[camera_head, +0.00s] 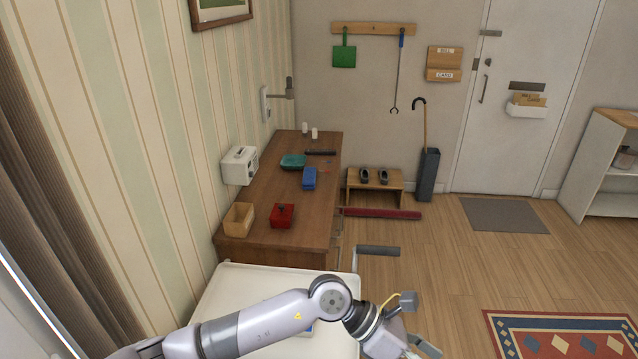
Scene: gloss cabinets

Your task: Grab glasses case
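Several small things lie on the wooden sideboard (262,206) against the striped wall. A teal rounded case-like thing (293,161) lies near its middle, with a blue box-like thing (310,178) just in front and to the right. A thin dark bar-like thing (320,153) lies behind them. I cannot tell for sure which is the glasses case; the teal one looks most like a case. My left gripper (418,322) is low in the picture, well in front of the sideboard and apart from these things. My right gripper is not in view.
An open wooden box (239,219) and a red box (282,215) stand at the sideboard's near end. A white tray-like top (240,290) with a grey handle (378,250) stands before it, partly behind my arm. The wooden floor (440,255) to the right is mostly clear.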

